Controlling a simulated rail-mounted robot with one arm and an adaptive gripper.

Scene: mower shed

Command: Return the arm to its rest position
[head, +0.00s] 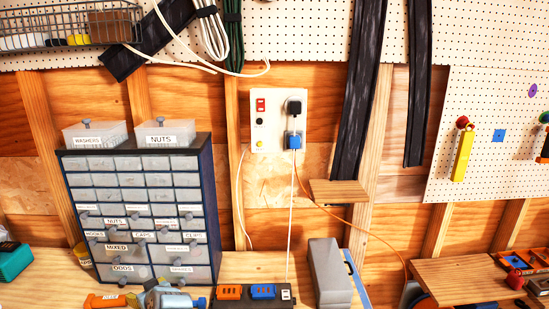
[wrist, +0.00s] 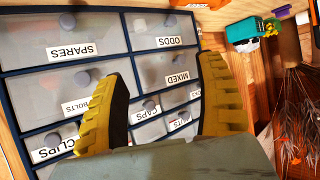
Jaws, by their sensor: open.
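My gripper (wrist: 166,58) shows in the wrist view as two spread fingers with yellow ridged edges. It is open, and I see nothing held between the fingers. The drawer cabinet (wrist: 92,14) lies beyond them, with its labels upside down in this view. Whether a finger touches the cabinet I cannot tell. In the head view the same dark blue cabinet (head: 212,190) stands on the bench at the left, its drawers appearing shut. I cannot make out my gripper for certain in the head view.
Clear boxes marked WASHERS (head: 95,138) and NUTS (head: 165,133) sit on the cabinet. A wall panel (head: 262,135) holds a black plug (head: 294,106) and a blue plug (head: 294,141) with hanging cords. A grey case (head: 328,270) and a charger strip (head: 252,296) stand right of the cabinet.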

